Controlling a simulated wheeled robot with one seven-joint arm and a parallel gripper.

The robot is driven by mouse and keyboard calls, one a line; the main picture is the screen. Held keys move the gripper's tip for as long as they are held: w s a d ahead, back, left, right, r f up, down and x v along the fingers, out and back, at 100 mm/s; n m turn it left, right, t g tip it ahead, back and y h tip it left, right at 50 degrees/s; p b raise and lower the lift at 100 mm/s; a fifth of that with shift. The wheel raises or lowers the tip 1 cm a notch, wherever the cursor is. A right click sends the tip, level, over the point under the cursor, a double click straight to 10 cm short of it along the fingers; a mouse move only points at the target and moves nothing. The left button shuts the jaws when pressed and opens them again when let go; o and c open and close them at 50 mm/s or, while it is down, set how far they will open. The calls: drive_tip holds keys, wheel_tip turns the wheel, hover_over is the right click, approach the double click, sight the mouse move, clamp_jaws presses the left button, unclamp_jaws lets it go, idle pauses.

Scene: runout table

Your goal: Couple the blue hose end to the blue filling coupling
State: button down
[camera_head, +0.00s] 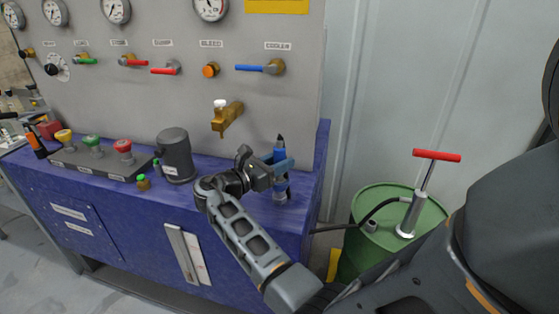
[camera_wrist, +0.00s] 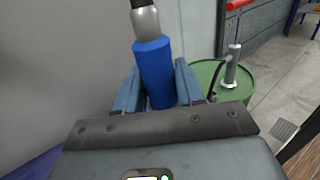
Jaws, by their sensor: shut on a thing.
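My gripper (camera_head: 284,165) is shut on a blue cylindrical piece (camera_head: 281,183), which I take for the blue hose end. It stands about upright above the right end of the blue bench, with a black tip at its top. In the wrist view the blue sleeve (camera_wrist: 155,72) sits between both fingers, with a silver neck and a dark part above it. A grey part shows at its lower end in the head view; I cannot tell whether it touches the bench. I cannot make out a separate blue filling coupling.
The blue bench (camera_head: 150,203) carries a dark grey canister (camera_head: 175,155) and a strip with yellow, green and red knobs (camera_head: 95,160). A brass tap (camera_head: 227,118) juts from the gauge panel (camera_head: 180,100) above. A green drum (camera_head: 365,260) with a red-handled pump (camera_head: 414,205) stands at right.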

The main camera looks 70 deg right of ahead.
drive_tip(key=shift+f+b, duration=0.5)
drive_tip(key=shift+f, duration=0.8)
drive_tip(key=c, duration=0.6)
unclamp_jaws()
drive_tip(key=shift+b+v, duration=0.75)
drive_tip(key=shift+v, duration=3.15)
